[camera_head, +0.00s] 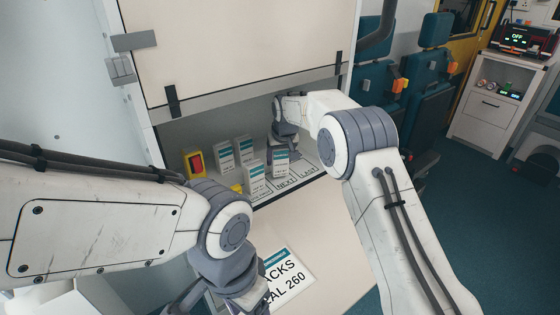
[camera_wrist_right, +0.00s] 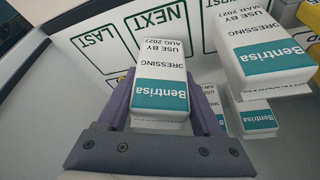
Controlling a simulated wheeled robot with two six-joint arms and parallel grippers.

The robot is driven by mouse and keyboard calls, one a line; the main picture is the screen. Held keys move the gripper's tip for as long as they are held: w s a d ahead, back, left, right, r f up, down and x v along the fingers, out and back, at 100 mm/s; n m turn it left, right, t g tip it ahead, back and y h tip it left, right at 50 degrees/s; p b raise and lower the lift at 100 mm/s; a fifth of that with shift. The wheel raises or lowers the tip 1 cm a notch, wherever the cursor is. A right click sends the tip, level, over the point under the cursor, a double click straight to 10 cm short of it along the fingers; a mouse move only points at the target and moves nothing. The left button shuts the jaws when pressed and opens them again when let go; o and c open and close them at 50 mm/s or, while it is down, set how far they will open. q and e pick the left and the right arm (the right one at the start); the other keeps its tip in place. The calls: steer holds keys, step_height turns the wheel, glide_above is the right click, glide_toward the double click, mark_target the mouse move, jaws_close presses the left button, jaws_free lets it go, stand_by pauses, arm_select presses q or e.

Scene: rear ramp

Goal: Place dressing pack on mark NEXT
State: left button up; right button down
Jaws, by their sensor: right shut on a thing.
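My right gripper (camera_wrist_right: 160,110) is shut on a white and teal dressing pack (camera_wrist_right: 160,92) marked "USE BY AUG 2027". In the head view this pack (camera_head: 280,161) is under the right gripper (camera_head: 284,146), inside the shelf recess. The mark NEXT (camera_wrist_right: 156,30) is a green outlined box on a white strip; the held pack overlaps its edge in the wrist view. I cannot tell whether the pack touches the strip. Another pack (camera_wrist_right: 264,58), marked "MAR 2027", stands beside it. My left gripper (camera_head: 222,298) is low in the head view, its fingers partly hidden.
The mark LAST (camera_wrist_right: 97,49) is bare beside NEXT. More packs (camera_head: 223,155) stand behind in the recess, with a yellow and red box (camera_head: 195,163) at the left. A printed card (camera_head: 286,276) lies on the pale counter (camera_head: 325,235). A raised panel (camera_head: 240,45) hangs above the recess.

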steer(key=shift+s+f, duration=0.1)
steer(key=shift+f, duration=0.5)
steer(key=shift+f, duration=0.2)
steer(key=shift+c, duration=0.2)
jaws_free()
steer(key=shift+r, duration=0.1)
